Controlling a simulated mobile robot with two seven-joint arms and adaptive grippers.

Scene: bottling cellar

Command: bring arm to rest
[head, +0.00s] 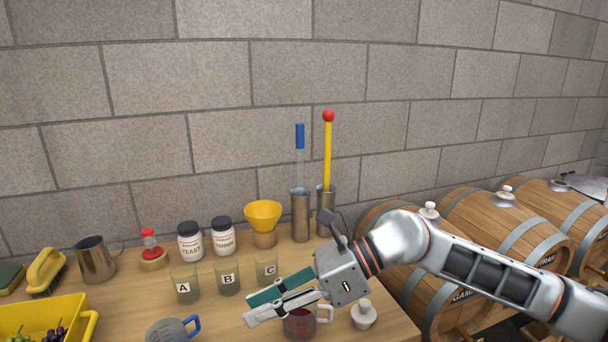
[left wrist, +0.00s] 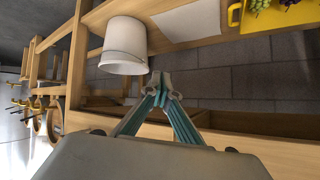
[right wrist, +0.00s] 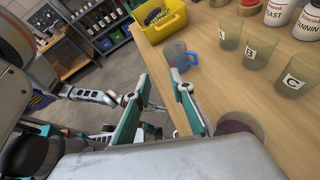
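My right gripper (head: 248,308) is over the table (head: 400,330), its fingers pointing left. In the right wrist view its fingertips (right wrist: 160,85) stand apart with nothing between them. A jug of dark red liquid (head: 302,326) stands partly hidden behind and below this gripper; it also shows in the right wrist view (right wrist: 240,128). A clear measuring jug with a blue handle (head: 172,331) stands beyond the fingertips. My left gripper (left wrist: 160,85) shows only in its own wrist view, its fingertips together and empty, near a white bucket (left wrist: 124,45).
Beakers A (head: 184,284), B (head: 228,279) and C (head: 266,268) stand behind the gripper. A white bung (head: 363,315) sits by the right edge. A yellow crate of grapes (head: 75,320) is at left. Barrels (head: 500,225) stand right of the table, behind my right arm.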

